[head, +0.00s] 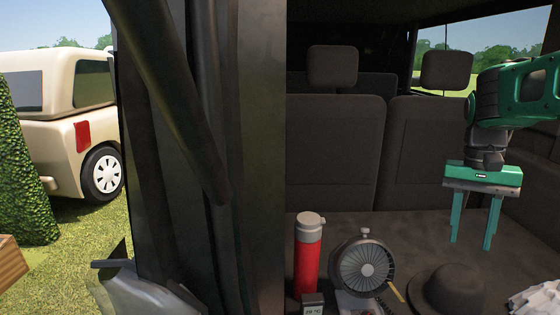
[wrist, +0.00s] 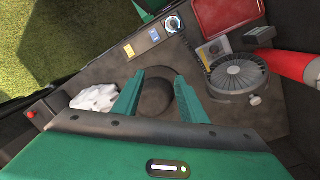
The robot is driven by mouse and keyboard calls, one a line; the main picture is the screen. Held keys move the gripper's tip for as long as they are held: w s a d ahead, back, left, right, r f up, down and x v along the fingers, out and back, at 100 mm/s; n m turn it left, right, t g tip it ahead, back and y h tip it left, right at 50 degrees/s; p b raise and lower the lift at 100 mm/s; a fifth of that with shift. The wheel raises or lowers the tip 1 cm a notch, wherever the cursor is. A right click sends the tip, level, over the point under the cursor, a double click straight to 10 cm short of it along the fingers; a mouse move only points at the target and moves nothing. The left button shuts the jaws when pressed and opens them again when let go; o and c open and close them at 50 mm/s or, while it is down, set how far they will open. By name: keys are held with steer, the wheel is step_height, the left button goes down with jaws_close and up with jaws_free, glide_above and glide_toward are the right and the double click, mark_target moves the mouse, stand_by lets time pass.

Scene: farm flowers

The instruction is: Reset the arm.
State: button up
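My gripper (head: 473,243) is at the right of the head view, hanging fingers-down inside the back of a vehicle. Its two green fingers are apart with nothing between them. In the wrist view the open fingers (wrist: 163,98) point down over a dark hat (wrist: 157,99), which lies below them on the cargo floor. The hat (head: 447,289) also shows in the head view, below my gripper and apart from it. My green arm comes in from the right edge.
A red bottle (head: 307,262), a small fan (head: 364,268) and a small device (head: 313,304) stand left of the hat. A white crumpled cloth (wrist: 95,98) lies beside it. Seats (head: 335,150) close off the back. A dark pillar (head: 215,150) stands left of the opening.

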steer(key=s+f, duration=0.4)
steer(key=s, duration=0.5)
steer(key=s+f+n+t, duration=0.1)
steer(key=s+f, duration=0.4)
steer(key=s, duration=0.5)
steer(key=shift+s+d+f+y, duration=0.2)
steer(key=shift+d+y, duration=0.2)
steer(key=shift+d, duration=0.05)
steer(key=shift+w+f, duration=0.25)
steer(key=shift+w, duration=0.4)
